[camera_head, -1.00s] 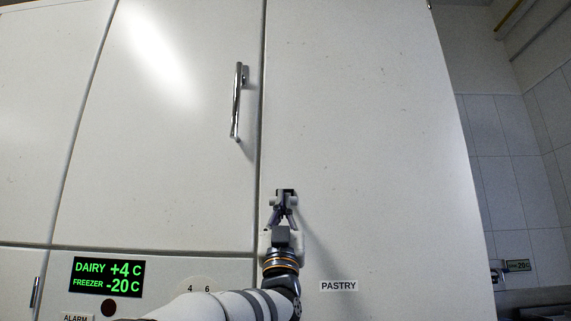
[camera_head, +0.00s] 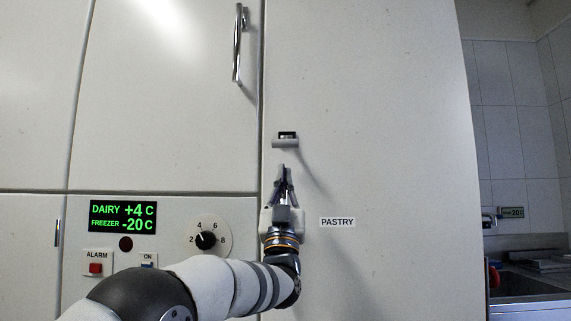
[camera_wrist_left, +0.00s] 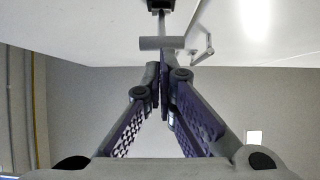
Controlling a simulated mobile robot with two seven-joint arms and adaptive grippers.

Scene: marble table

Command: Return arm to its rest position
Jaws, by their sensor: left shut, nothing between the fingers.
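My left arm comes in from the lower left in the head view. Its gripper (camera_head: 283,172) points up in front of the white cabinet door marked PASTRY (camera_head: 400,130). The fingers are together with nothing between them. Just above the fingertips, a short grey handle with a dark mount (camera_head: 286,142) sticks out from the door; a gap shows between them in the head view. In the left wrist view the shut fingers (camera_wrist_left: 165,75) converge below a grey bar (camera_wrist_left: 164,43), the handle. My right gripper is not in view.
A long metal handle (camera_head: 238,45) is on the door to the upper left. A control panel with a green display (camera_head: 123,216), a dial (camera_head: 207,239) and a red alarm switch (camera_head: 95,268) is at lower left. A sink (camera_head: 525,284) is at the far right.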

